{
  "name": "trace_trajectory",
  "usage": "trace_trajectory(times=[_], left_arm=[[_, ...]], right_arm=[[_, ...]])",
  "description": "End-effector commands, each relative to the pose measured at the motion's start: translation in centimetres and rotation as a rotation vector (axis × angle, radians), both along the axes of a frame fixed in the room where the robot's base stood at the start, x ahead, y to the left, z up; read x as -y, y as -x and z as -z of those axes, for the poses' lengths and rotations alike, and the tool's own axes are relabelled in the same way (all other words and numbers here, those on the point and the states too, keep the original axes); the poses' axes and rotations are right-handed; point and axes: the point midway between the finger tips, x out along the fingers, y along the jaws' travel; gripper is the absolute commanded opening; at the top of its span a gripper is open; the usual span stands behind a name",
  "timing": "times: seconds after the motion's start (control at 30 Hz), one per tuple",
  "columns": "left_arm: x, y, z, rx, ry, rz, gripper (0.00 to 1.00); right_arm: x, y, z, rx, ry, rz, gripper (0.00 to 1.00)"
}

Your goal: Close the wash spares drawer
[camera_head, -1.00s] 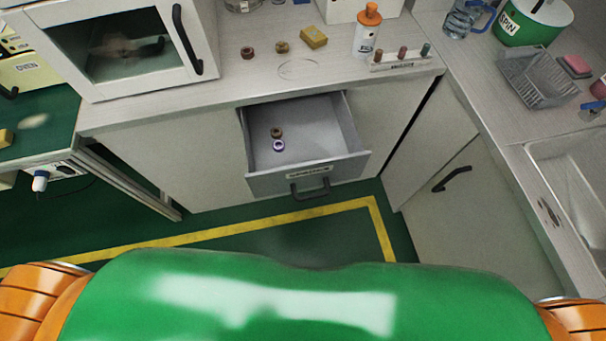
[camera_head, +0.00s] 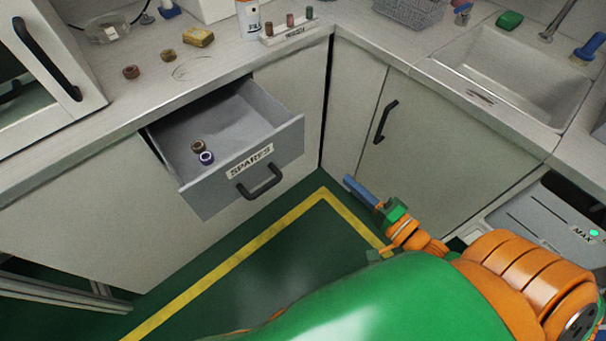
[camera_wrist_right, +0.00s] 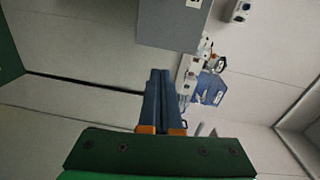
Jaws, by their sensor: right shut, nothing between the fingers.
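The grey spares drawer (camera_head: 207,196) stands open below the counter, pulled well out. Its front bears a white SPARES label (camera_head: 249,162) and a black bar handle (camera_head: 260,182). A brown ring (camera_head: 198,146) and a purple ring (camera_head: 206,158) lie inside it. My right gripper (camera_head: 348,180) is right of the drawer, apart from it, with its blue fingers together and empty. The right wrist view shows the shut fingers (camera_wrist_right: 160,72) pointing toward a grey panel, perhaps the drawer. My left gripper is not in view.
A cabinet door with a black handle (camera_head: 385,121) stands right of the drawer, under the sink (camera_head: 505,76). The counter (camera_head: 200,82) above holds rings, a yellow block and a peg rack (camera_head: 290,32). A grey unit marked MAX (camera_head: 545,225) is at right.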

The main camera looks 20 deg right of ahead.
Motion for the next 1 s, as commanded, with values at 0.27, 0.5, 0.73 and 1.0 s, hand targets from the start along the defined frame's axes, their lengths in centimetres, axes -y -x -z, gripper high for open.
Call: trace_trajectory(times=[0.27,0.5,0.73,1.0], left_arm=[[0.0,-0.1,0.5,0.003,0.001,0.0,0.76],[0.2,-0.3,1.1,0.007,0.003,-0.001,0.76],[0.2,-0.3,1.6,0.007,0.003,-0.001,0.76],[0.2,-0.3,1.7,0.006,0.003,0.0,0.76]], right_arm=[[-1.6,-3.2,-1.9,0.037,-0.104,-0.023,0.0],[-3.2,-8.3,-1.8,0.036,-0.103,-0.021,0.0],[-4.5,-12.1,-1.7,0.033,-0.099,-0.021,0.0],[-4.9,-13.5,-1.8,0.031,-0.099,-0.021,0.0]])
